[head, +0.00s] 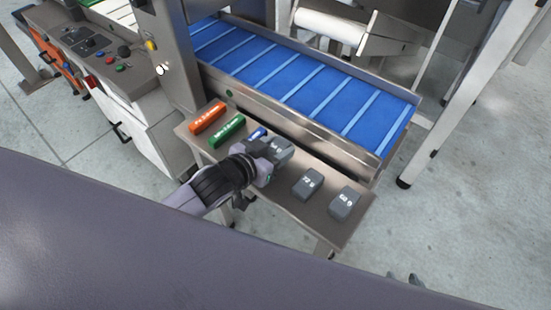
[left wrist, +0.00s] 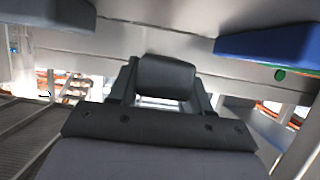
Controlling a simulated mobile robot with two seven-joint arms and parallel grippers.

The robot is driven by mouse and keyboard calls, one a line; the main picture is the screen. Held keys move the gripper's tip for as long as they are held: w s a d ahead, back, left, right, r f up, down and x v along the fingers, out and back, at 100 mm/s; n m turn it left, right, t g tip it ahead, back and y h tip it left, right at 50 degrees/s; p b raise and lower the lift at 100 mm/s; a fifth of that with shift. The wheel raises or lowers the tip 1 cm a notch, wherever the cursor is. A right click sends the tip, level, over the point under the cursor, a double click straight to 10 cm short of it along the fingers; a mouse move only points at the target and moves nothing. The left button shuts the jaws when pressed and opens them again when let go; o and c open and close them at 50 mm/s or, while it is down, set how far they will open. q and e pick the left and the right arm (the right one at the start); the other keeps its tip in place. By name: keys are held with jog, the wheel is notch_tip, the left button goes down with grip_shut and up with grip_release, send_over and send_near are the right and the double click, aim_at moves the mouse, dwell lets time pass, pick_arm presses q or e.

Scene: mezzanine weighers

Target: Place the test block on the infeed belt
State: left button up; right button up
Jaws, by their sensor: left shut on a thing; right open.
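The infeed belt (head: 290,75) is blue with pale cross strips and runs behind a metal shelf (head: 319,228). My left gripper (head: 268,163) reaches over the middle of the shelf and is shut on a grey block (head: 282,150). In the left wrist view the same block (left wrist: 166,77) sits dark between the two fingers. I cannot tell whether it touches the shelf; its label is partly hidden. Two more grey blocks lie to the right: a middle one (head: 307,184) and an end one (head: 344,203). My right gripper (head: 404,278) shows only its fingertips, apart and empty, at the bottom edge.
An orange bar (head: 207,117), a green bar (head: 227,132) and a partly hidden blue bar (head: 257,134) lie left of my left gripper. A metal side rail (head: 300,123) separates shelf and belt. The visible belt is clear. A control panel (head: 107,60) stands at upper left.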

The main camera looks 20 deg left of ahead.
pick_arm(q)
jog(key=shift+f+b, duration=0.3)
jog(key=shift+f, duration=1.5)
jog(key=shift+f, duration=0.1)
jog(key=o, duration=1.1)
jog(key=shift+c, duration=0.2)
